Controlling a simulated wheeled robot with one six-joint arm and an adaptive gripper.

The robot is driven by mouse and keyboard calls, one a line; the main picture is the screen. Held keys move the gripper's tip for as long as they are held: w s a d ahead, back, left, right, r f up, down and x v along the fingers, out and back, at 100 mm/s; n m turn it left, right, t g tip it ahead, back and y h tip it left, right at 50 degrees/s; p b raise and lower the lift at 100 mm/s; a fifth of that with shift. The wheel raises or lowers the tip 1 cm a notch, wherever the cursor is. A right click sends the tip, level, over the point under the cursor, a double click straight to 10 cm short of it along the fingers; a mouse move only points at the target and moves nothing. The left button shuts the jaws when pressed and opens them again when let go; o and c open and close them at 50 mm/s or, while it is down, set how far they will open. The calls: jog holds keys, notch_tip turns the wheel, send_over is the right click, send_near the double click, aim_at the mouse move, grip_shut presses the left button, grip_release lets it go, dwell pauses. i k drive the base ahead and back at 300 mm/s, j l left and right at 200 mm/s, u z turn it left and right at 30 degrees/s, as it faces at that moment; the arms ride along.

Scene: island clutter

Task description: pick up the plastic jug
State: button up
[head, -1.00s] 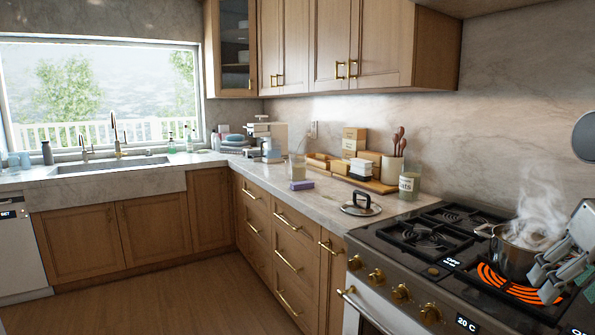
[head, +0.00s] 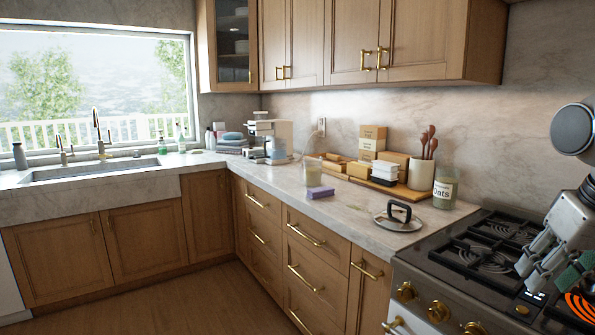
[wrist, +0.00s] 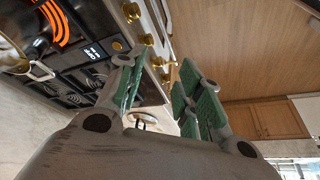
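A clear container with pale yellow contents (head: 314,171) stands upright on the counter behind a purple sponge. It looks like the plastic jug, though it is small in view and I cannot make out a handle. My gripper (head: 548,278) is at the right edge of the head view, above the stove and well apart from the jug. In the wrist view my gripper (wrist: 160,92) shows two green-padded fingers spread apart with nothing between them. I cannot make out the jug in the wrist view.
The purple sponge (head: 320,192) lies close in front of the jug. A pot lid (head: 398,217) and an oats jar (head: 445,192) are nearer the stove (head: 455,262). A coffee machine (head: 270,140) stands behind. A burner glows orange (wrist: 66,22), beside a pot (wrist: 12,52).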

aim_at(312, 165)
jog(key=i+j, duration=1.8)
jog(key=j, duration=0.15)
jog(key=i+j, duration=0.5)
jog(key=i, duration=0.25)
jog(key=z, duration=0.05)
